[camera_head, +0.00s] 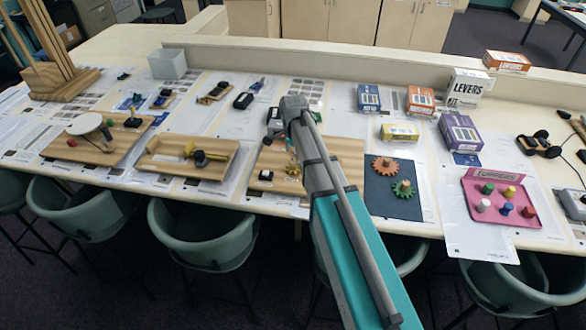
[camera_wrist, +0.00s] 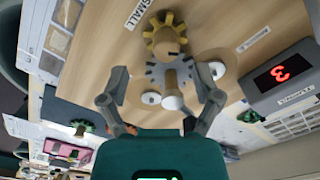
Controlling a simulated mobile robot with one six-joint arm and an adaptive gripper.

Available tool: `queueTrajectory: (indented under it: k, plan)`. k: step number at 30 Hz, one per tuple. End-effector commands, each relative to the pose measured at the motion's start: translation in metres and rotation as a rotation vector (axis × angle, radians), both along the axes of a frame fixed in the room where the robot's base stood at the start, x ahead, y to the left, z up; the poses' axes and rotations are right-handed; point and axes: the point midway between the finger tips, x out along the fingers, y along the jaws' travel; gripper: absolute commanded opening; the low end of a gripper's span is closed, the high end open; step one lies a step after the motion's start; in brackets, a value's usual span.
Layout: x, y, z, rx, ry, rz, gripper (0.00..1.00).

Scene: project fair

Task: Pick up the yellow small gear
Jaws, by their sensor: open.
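The yellow small gear (camera_wrist: 166,34) sits on a wooden board (camera_wrist: 110,45) beside a "SMALL" label in the wrist view, with a brown peg or hub at its middle. A grey gear (camera_wrist: 156,74) lies right below it in the picture, with a white-ended peg (camera_wrist: 172,101) in front. My gripper (camera_wrist: 162,78) is open, its fingers on either side of the grey gear and peg, with the yellow gear beyond the fingertips. In the head view, a yellow gear (camera_head: 292,170) shows just left of my arm, partly hidden.
A display (camera_wrist: 283,73) showing a red 3 stands at the board's right in the wrist view. A pink tray (camera_head: 478,216) with coloured knobs and several boxes stand further right.

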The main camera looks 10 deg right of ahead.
Motion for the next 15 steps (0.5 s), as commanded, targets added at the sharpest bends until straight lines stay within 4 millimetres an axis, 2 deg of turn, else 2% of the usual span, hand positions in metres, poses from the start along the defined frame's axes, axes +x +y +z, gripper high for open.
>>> queueTrajectory:
  k: [15]
  plan:
    - [0.0009,0.0002,-0.0045,0.000,0.000,0.000,0.82]
